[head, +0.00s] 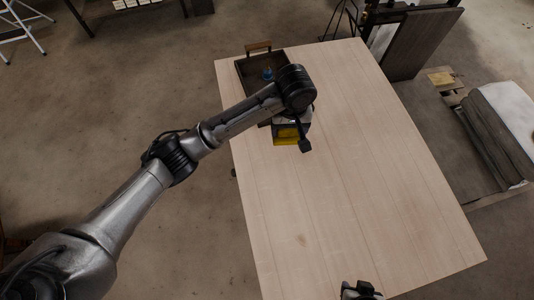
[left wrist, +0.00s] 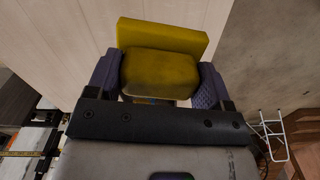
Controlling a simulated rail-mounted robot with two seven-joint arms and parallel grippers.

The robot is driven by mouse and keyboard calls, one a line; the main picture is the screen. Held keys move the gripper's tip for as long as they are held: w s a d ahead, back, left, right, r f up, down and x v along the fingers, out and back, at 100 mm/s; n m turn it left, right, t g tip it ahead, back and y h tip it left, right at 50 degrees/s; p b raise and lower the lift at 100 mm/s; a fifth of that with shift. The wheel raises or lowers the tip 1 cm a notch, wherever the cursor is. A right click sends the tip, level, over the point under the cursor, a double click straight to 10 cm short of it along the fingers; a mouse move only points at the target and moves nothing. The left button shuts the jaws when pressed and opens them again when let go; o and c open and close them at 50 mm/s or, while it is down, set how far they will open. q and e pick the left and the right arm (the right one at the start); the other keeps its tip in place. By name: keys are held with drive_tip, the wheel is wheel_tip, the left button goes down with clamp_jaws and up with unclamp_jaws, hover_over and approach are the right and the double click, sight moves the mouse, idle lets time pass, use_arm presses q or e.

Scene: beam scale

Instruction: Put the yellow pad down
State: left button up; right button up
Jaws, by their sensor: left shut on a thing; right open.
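The yellow pad (head: 286,139) shows below the end of my left arm in the head view, near the table's left edge and just in front of the tray. In the left wrist view the yellow pad (left wrist: 162,68) sits between the two dark, textured fingers of my left gripper (left wrist: 157,84), which is shut on it. In the head view the arm hides most of this gripper (head: 291,127). I cannot tell whether the pad touches the table. My right gripper (head: 361,291) is open at the bottom edge of the head view, partly cut off.
The pale wooden table (head: 350,170) is bare through its middle and front. A dark tray (head: 246,71) with a wooden handle stands at its far left corner and holds a small blue thing (head: 268,73). Stacked boards (head: 500,125) lie off the table's right side.

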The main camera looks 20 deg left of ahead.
use_arm(q)
drive_tip(key=d+f+n+b, duration=0.2)
drive_tip(key=d+f, duration=0.2)
drive_tip(key=f, duration=0.6)
drive_tip(key=a+f, duration=0.2)
drive_tip(key=a, duration=0.1)
drive_tip(key=w+a+f+p, duration=0.1)
drive_tip(key=a+f, duration=0.1)
drive_tip(key=a, duration=0.2)
drive_tip(key=w+a+f, duration=0.1)
drive_tip(key=a+f, duration=0.1)
drive_tip(key=a, duration=0.1)
drive_tip(key=shift+a+f, duration=0.2)
drive_tip(key=shift+a, duration=0.05)
drive_tip(key=shift+a+f, duration=0.2)
drive_tip(key=shift+f, duration=1.9)
use_arm(e)
drive_tip(key=shift+s+d+f, duration=0.2)
drive_tip(key=shift+f, duration=0.55)
use_arm(q)
drive_tip(key=shift+f, duration=0.25)
drive_tip(key=o, duration=0.9)
use_arm(e)
drive_tip(key=shift+a, duration=0.15)
